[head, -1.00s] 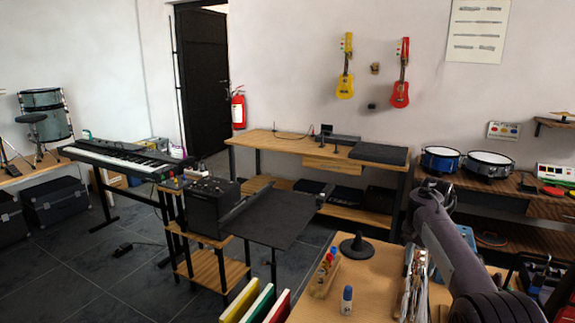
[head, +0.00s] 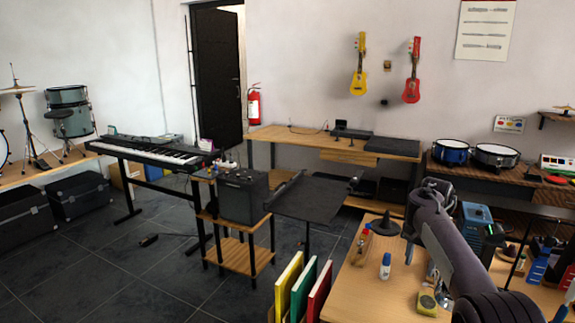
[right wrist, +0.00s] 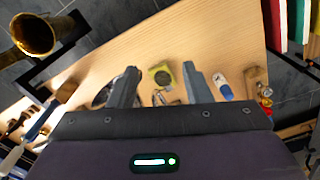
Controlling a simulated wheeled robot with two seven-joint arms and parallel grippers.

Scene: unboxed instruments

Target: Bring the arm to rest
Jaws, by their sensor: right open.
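My right arm (head: 448,245) rises from the lower right of the head view, bends at its top and hangs down over a wooden table (head: 352,297). My right gripper (head: 409,250) is partly hidden behind the arm in the head view. In the right wrist view its two grey fingers stand apart with nothing held between them (right wrist: 160,82). Beyond the fingertips lies a small yellow square item with a dark round face (right wrist: 162,75), also on the table in the head view (head: 427,302). My left gripper is not in view.
A blue-capped bottle (head: 385,267), a wooden rack (head: 361,245) and a black cone-shaped stand (head: 384,228) are on the table. Coloured boards (head: 303,290) stand left of it. A brass bell (right wrist: 35,34) shows in the wrist view.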

